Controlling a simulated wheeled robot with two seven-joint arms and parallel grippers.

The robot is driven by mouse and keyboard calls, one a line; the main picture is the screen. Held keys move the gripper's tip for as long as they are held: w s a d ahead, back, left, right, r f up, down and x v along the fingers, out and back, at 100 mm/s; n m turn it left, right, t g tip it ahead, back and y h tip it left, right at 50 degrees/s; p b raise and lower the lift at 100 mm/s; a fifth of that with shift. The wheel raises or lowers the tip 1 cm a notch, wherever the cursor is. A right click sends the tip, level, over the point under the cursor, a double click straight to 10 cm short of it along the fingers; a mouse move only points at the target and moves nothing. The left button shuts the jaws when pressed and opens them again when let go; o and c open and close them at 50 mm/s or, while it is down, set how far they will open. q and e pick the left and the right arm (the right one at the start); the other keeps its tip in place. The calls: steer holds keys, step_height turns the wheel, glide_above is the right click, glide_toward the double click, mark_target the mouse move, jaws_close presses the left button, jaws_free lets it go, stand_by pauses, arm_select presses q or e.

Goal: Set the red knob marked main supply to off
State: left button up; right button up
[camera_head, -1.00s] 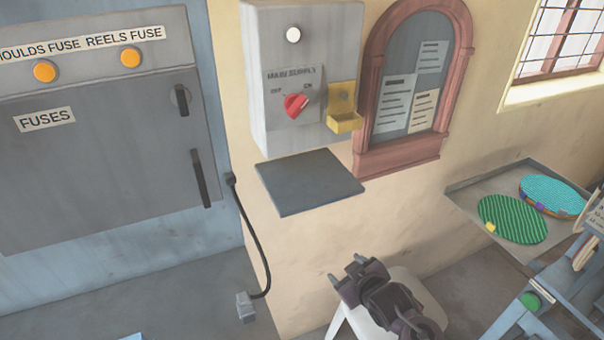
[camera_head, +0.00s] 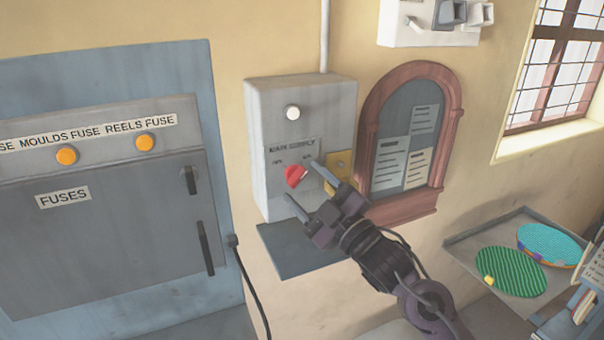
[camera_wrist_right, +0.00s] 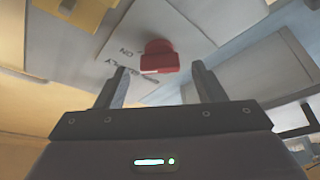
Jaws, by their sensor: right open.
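The red knob (camera_head: 294,177) is on the front of a grey box (camera_head: 262,130) on the wall, under a plate lettered "main supply". Its pale mark points to the upper right, towards the ON side. My right gripper (camera_head: 302,180) is open, its two fingers pointing at the knob from the lower right. In the right wrist view the knob (camera_wrist_right: 160,57) lies between and just beyond the fingertips (camera_wrist_right: 160,70); contact does not show. The ON lettering is beside it there. My left gripper is not in view.
A yellow bracket (camera_head: 338,162), partly hidden by my right gripper, is right of the knob. A dark shelf (camera_head: 290,255) is below the box. An arched notice board (camera_head: 412,130) is to the right. A grey fuse cabinet (camera_head: 110,225) stands left.

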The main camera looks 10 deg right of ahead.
mark_target(296, 176)
steer(key=shift+x, duration=1.05)
steer(key=shift+c, duration=0.3)
steer(key=c, duration=0.9)
